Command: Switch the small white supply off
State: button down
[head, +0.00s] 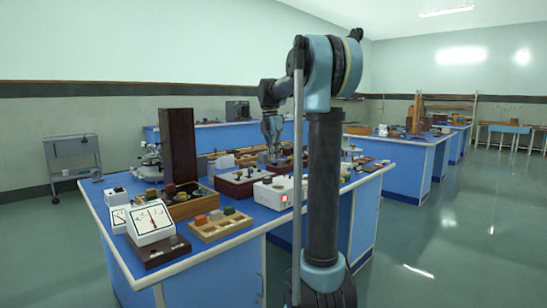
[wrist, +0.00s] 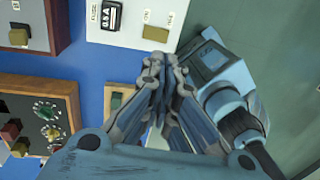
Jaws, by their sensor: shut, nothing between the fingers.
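The small white supply (head: 268,194) stands near the front edge of the blue bench in the head view, with a small red patch (head: 285,199) on its front. In the wrist view, a white panel (wrist: 132,30) at the top, likely this supply, carries a black fuse label and an olive-coloured block (wrist: 155,33) beside small lettering too blurred to read. My gripper (wrist: 157,60) is shut and empty, its fingertips at the lower edge of that panel, just below the block. Contact cannot be told. In the head view, my gripper (head: 274,153) is above the bench, behind the supply.
A wooden tray (head: 220,229) with blocks, white meters (head: 150,222) and a tall dark wooden case (head: 178,146) stand to the left. A dark red box (head: 238,184) is beside the supply. In the wrist view, a wood-framed panel with knobs (wrist: 40,112) is at the left.

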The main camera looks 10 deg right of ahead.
aim_at(275, 188)
jog(key=f, duration=0.7)
jog(key=s+d+f, duration=0.1)
jog(key=f, duration=0.2)
jog(key=shift+s+f, duration=0.1)
jog(key=shift+f, duration=0.3)
jog(key=shift+s+f+t+y, duration=0.2)
jog(key=shift+t+y, duration=0.1)
jog(key=shift+w, duration=0.2)
jog(key=shift+w+a+r, duration=0.1)
jog(key=shift+w+a, duration=0.35)
jog(key=shift+w, duration=0.1)
jog(key=shift+r, duration=0.1)
notch_tip(275, 188, up, 14)
jog(key=w+a, duration=0.1)
jog(key=shift+w+f, duration=0.25)
jog(key=shift+w, duration=0.05)
